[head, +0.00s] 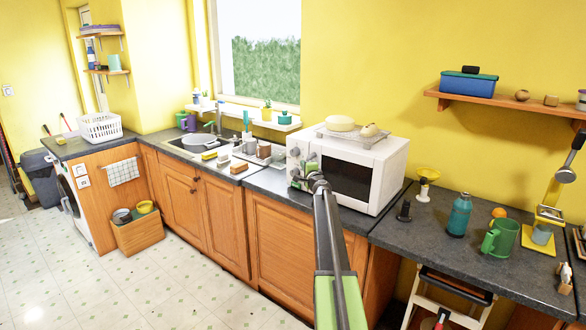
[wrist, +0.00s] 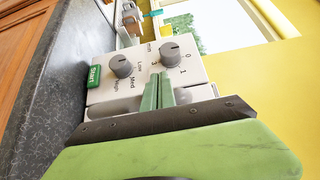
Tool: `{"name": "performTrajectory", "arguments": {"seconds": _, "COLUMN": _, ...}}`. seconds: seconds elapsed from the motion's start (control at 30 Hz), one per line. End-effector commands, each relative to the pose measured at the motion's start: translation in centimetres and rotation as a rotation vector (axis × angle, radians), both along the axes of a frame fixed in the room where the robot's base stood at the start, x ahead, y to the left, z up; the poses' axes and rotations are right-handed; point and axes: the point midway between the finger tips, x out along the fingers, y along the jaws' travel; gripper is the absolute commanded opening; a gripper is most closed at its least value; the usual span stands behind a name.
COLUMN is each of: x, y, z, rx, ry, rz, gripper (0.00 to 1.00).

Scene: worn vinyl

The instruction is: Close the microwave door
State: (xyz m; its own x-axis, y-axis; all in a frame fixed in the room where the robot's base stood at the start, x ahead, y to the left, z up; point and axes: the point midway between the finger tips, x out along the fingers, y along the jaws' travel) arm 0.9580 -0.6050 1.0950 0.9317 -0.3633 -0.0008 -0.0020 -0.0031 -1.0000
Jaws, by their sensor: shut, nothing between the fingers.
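The white microwave (head: 383,190) stands on the dark counter against the yellow wall. Its door (head: 347,180), with a dark window, looks flush with the front in the head view; a small gap cannot be ruled out. Its control panel (head: 294,160) is left of the door. In the wrist view the panel (wrist: 143,66) shows two grey knobs and a green Start button (wrist: 94,76). My gripper (head: 311,165) is in front of the panel, by the door's left side. In the wrist view its green fingers (wrist: 166,85) are together and empty. Whether they touch the microwave is unclear.
A rack (head: 350,137) with pale food items lies on top of the microwave. A sink (head: 195,143) is to the left. A yellow funnel (head: 427,180), blue bottle (head: 460,214) and green mug (head: 500,238) stand on the right counter. The floor (head: 150,285) at left is clear.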

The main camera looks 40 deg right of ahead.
Motion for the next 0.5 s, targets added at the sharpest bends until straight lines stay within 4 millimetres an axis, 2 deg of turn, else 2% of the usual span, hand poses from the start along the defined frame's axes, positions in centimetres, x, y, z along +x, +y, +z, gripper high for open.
{"name": "performTrajectory", "arguments": {"seconds": 0.27, "x": 0.6, "y": 1.2, "z": 0.0, "rx": 0.001, "ry": 0.0, "rz": 0.008, "gripper": 0.0}}
{"name": "performTrajectory", "arguments": {"seconds": 0.37, "x": 0.2, "y": 2.6, "z": 0.0, "rx": 0.001, "ry": 0.0, "rz": 0.011, "gripper": 0.0}}
{"name": "performTrajectory", "arguments": {"seconds": 0.5, "x": -1.0, "y": 5.9, "z": 0.0, "rx": 0.0, "ry": 0.0, "rz": 0.01, "gripper": 0.0}}
